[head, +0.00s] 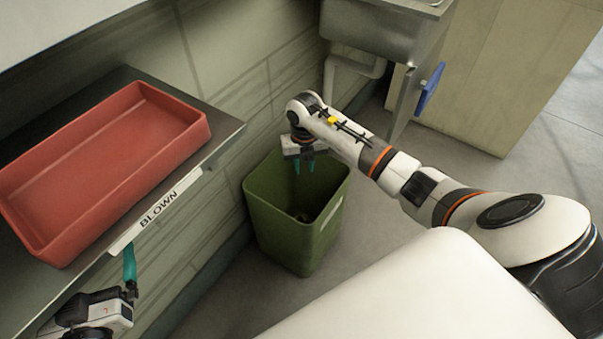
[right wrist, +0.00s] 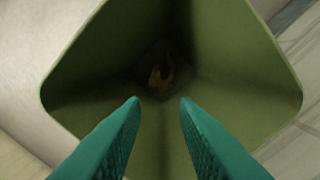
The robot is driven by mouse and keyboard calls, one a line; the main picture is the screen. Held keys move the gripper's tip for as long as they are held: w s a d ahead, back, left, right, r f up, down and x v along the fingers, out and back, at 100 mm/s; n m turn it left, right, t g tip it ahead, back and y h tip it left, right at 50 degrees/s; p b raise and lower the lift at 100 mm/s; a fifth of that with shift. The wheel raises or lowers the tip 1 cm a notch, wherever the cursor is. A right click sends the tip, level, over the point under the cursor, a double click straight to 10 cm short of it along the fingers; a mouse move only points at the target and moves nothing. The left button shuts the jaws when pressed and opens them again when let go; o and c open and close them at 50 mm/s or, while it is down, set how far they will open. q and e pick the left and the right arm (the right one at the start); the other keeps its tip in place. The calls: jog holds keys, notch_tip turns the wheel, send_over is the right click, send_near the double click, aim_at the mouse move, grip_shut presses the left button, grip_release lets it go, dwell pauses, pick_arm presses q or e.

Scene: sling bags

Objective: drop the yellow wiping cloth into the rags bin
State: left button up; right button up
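A green bin (head: 297,220) stands on the floor below the shelf edge. My right gripper (head: 304,168) is over the bin's opening, pointing down. In the right wrist view its two teal fingers (right wrist: 160,104) are apart with nothing between them. That view looks down into the bin (right wrist: 235,75). A dark yellowish thing (right wrist: 162,77), likely the yellow cloth, lies at the bottom in shadow; its shape is hard to make out. My left gripper (head: 130,272) is at the lower left beside the shelf edge; one teal finger shows, so its opening is unclear.
A beige cabinet (head: 500,70) stands at back right. Floor right of the bin is clear.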

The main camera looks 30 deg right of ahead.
jog(key=o, duration=1.3)
pick_arm(q)
jog(key=s+a+f+g+y+p, duration=0.1)
jog(key=s+a+f+g+p, duration=0.1)
jog(key=s+f+g, duration=0.4)
jog(key=s+a+f+g+y+p, duration=0.2)
jog(key=s+a+f+g+p, duration=0.1)
jog(key=s+f+g, duration=0.3)
jog(key=shift+s+a+n+g+y, duration=0.3)
jog(key=shift+s+a+g, duration=0.25)
jog(key=shift+s, duration=0.8)
pick_arm(e)
jog(key=shift+r, duration=2.75)
pick_arm(q)
jog(key=shift+d, duration=0.1)
